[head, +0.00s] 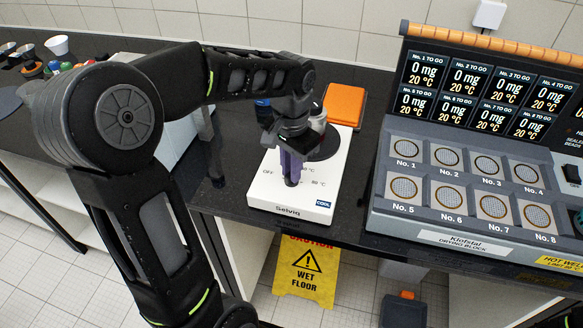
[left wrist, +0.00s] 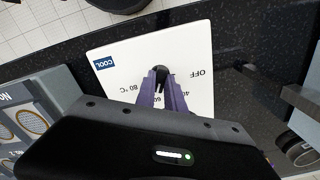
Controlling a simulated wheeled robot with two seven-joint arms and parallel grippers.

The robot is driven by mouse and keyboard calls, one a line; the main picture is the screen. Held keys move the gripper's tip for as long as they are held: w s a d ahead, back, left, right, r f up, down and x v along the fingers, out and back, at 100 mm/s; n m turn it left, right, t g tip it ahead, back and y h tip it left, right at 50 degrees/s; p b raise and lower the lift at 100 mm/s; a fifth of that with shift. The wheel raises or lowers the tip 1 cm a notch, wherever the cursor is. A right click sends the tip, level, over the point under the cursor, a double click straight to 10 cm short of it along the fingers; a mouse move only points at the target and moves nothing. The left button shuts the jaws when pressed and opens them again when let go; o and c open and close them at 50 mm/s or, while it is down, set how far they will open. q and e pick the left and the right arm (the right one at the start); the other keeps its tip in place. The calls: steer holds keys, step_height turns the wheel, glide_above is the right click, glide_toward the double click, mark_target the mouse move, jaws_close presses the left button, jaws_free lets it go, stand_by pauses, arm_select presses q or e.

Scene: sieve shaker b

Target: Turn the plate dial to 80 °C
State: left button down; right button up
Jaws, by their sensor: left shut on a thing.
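The white hot plate (head: 265,196), marked Selvig, stands on the dark bench in the head view. It also fills the middle of the left wrist view (left wrist: 125,55). Its black dial (left wrist: 160,72) lies between the purple fingertips of my left gripper (head: 291,181), which is shut on it from above. OFF, 40, 60 and 80 °C are printed around the dial, partly covered by the fingers. A blue COOL label (head: 323,204) sits at the front corner. The dial's pointer is too hidden to read. My right gripper is not in view.
A drying block (head: 480,215) with several numbered wells and displays stands close to the right. An orange box (head: 345,104) lies behind the plate. A yellow wet floor sign (head: 307,272) stands on the floor below. Small cups are at the far left.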

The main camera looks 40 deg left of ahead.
arm_select(q)
steer(key=m, duration=0.4)
steer(key=shift+m, duration=0.4)
steer(key=m, duration=0.5)
steer(key=c, duration=1.4)
jaws_free()
steer(key=shift+c, duration=0.2)
steer(key=shift+r, duration=0.15)
step_height(320, 180, up, 8)
steer(key=shift+f, duration=0.2)
